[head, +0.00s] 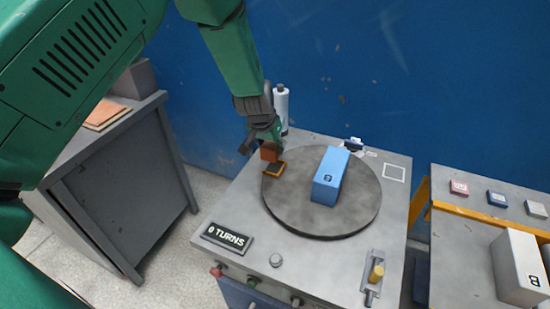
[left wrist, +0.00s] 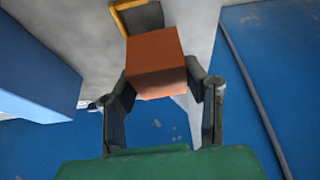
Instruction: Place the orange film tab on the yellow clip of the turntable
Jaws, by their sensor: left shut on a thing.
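My left gripper (head: 262,138) reaches down from above at the far left edge of the grey round turntable (head: 285,210). It is shut on the orange film tab (head: 270,153), a small block that shows between the two fingers in the left wrist view (left wrist: 155,62). The yellow clip (head: 275,169), a yellow frame around a dark middle, sits at the turntable's left rim, just below the tab. It also shows behind the tab in the left wrist view (left wrist: 118,8). I cannot tell whether tab and clip touch. My right gripper is out of view.
A blue box (head: 327,180) stands upright on the turntable, right of my gripper. A white cylinder (head: 281,105) stands behind the gripper. A "0 TURNS" display (head: 227,237) and a yellow-knobbed lever (head: 376,273) are at the front. A white box (head: 518,268) stands at right.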

